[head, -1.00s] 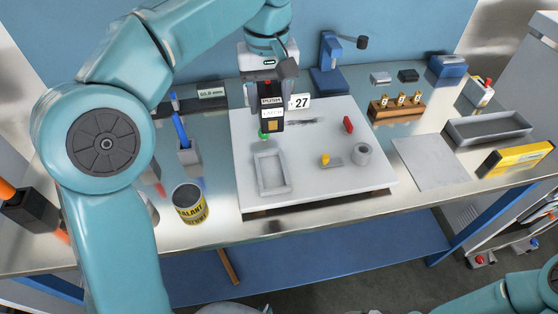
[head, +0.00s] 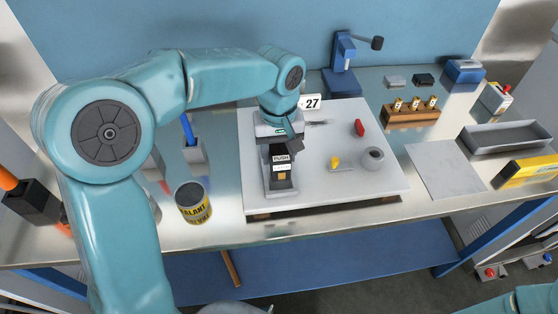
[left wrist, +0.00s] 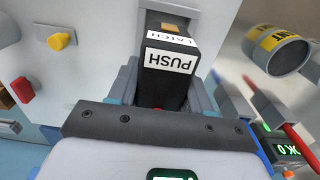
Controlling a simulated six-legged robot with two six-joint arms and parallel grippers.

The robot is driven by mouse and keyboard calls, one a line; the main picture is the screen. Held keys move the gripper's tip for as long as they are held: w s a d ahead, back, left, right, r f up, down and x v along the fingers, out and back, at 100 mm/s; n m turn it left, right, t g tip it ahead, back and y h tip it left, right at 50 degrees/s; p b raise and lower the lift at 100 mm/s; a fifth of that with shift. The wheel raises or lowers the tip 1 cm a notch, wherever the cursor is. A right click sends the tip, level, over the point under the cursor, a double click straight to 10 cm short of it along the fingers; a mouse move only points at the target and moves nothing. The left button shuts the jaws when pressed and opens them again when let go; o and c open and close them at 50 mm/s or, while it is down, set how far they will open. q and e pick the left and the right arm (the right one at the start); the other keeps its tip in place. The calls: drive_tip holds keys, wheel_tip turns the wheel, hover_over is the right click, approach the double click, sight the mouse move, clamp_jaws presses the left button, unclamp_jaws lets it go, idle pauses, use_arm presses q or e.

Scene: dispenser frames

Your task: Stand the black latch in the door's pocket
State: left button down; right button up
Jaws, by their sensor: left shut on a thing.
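The black latch (head: 281,166), with white PUSH and LATCH labels, is shut between the fingers of my left gripper (head: 279,172). It also shows in the left wrist view (left wrist: 172,62), its PUSH label facing the camera. The door is the white panel (head: 330,185) lying on the bench. Its pocket, a grey rectangular frame (head: 281,197), is mostly hidden under the gripper and latch; only its near end shows clearly. The latch is over the pocket, but I cannot tell whether its foot is inside. My right gripper is out of view.
On the panel are a yellow knob (head: 336,161), a grey ring (head: 373,158) and a red piece (head: 359,128), all right of the gripper. A sealant can (head: 193,203) and a pen holder (head: 194,154) stand to the left. A grey tray (head: 506,137) is far right.

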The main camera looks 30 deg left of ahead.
use_arm(q)
drive_tip(key=f, duration=0.3)
drive_tip(key=shift+a+f, duration=0.2)
drive_tip(key=shift+f, duration=0.1)
drive_tip(key=shift+d, duration=0.15)
drive_tip(key=shift+f+b, duration=0.3)
drive_tip(key=shift+c, duration=2.4)
unclamp_jaws()
drive_tip(key=shift+s, duration=0.1)
